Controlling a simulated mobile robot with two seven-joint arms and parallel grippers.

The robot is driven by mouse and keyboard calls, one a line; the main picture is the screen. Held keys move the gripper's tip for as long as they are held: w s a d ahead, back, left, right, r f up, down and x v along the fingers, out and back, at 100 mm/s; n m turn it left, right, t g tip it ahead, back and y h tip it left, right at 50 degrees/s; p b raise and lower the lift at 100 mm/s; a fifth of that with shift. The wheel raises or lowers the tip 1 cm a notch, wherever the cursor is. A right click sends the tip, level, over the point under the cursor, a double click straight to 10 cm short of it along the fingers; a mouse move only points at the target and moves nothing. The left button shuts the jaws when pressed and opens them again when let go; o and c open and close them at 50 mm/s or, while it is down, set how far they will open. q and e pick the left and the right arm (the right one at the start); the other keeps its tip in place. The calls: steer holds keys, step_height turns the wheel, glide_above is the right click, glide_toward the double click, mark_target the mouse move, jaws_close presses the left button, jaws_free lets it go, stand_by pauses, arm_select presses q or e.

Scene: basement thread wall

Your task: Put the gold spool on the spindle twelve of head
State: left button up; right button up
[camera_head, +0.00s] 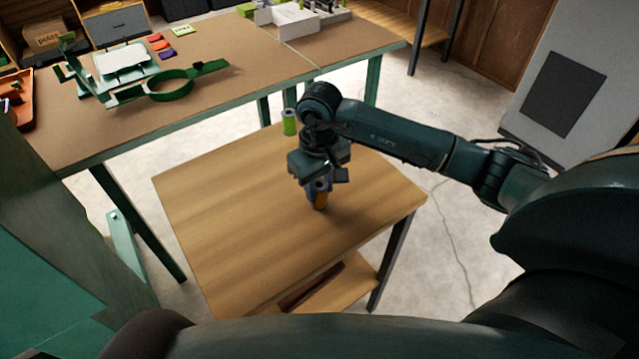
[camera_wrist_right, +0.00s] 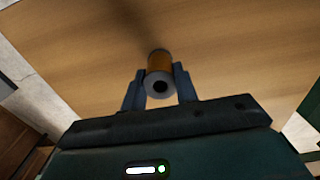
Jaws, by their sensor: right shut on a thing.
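The gold spool (camera_head: 321,199) is at my right gripper (camera_head: 318,186), over the small wooden table (camera_head: 230,210). In the right wrist view the gold spool (camera_wrist_right: 159,63) shows its pale end with a dark hole. The two fingers of the right gripper (camera_wrist_right: 159,88) are shut on it, one on each side. I cannot tell whether the spool touches the tabletop. A green spool (camera_head: 290,122) stands near the table's far edge, left of the right wrist. I see no spindle or head that I can make out as number twelve. My left gripper is not in view.
A long workbench (camera_head: 200,115) stands behind the small table, with a green ring-shaped fixture (camera_head: 172,88), a white tray (camera_head: 122,60) and a white box (camera_head: 297,22) on it. A grey panel (camera_head: 565,90) stands at the right. The small table's left half is clear.

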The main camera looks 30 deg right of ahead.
steer(key=shift+f, duration=0.2)
steer(key=o, duration=0.9)
steer(key=shift+o, duration=0.2)
steer(key=shift+r, duration=0.1)
steer(key=shift+r, duration=0.3)
step_height(320, 180, up, 12)
steer(key=shift+f+b, duration=0.2)
steer(key=shift+b, duration=0.15)
